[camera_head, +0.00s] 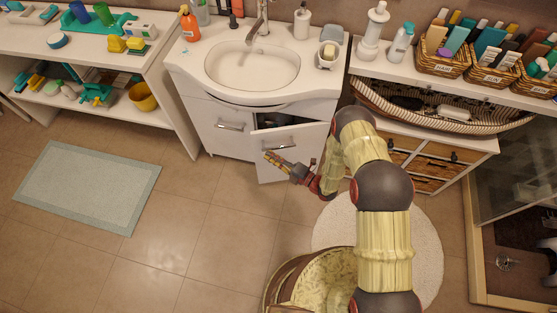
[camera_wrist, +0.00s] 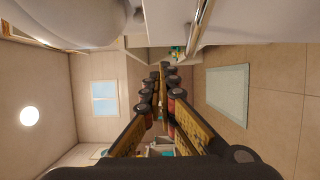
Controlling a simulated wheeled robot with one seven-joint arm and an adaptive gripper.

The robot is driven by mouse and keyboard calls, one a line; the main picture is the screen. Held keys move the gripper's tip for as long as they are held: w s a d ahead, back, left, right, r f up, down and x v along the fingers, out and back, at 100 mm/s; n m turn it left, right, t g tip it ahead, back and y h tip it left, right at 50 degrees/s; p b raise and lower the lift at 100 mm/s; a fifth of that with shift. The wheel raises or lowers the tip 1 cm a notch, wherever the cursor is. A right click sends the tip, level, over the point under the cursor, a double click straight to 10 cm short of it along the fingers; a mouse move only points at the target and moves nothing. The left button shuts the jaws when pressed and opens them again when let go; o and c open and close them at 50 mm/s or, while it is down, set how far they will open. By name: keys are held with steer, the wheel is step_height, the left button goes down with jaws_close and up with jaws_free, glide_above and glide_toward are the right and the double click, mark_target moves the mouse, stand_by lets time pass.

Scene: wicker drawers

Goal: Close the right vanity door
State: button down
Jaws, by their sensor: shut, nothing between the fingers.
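The white vanity (camera_head: 192,95) stands against the wall under the sink. Its right door (camera_head: 290,165) stands open, swung out from the cabinet, with a dark gap showing along its top. A silver handle (camera_head: 280,147) is on the door front. My gripper (camera_head: 267,156) is in front of the door near the handle, pointing left; whether it touches cannot be told. In the wrist view my gripper (camera_wrist: 162,72) is shut and empty. A white panel with a metal bar (camera_wrist: 203,14) is close at the top there. The left door (camera_head: 220,124) looks closed.
A round white rug (camera_head: 420,235) and a wicker basket (camera_head: 275,285) are on the floor near my arm. A grey-green mat (camera_head: 90,185) lies left. Shelves with a striped basket (camera_head: 470,125) stand right.

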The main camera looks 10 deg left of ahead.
mark_target(263, 150)
steer(key=w+a+b, duration=0.1)
steer(key=w+a, duration=0.3)
steer(key=shift+w+a+b, duration=0.25)
steer(key=shift+w+b, duration=0.05)
steer(key=shift+w, duration=0.05)
steer(key=shift+w+a, duration=0.2)
steer(key=shift+w, duration=0.25)
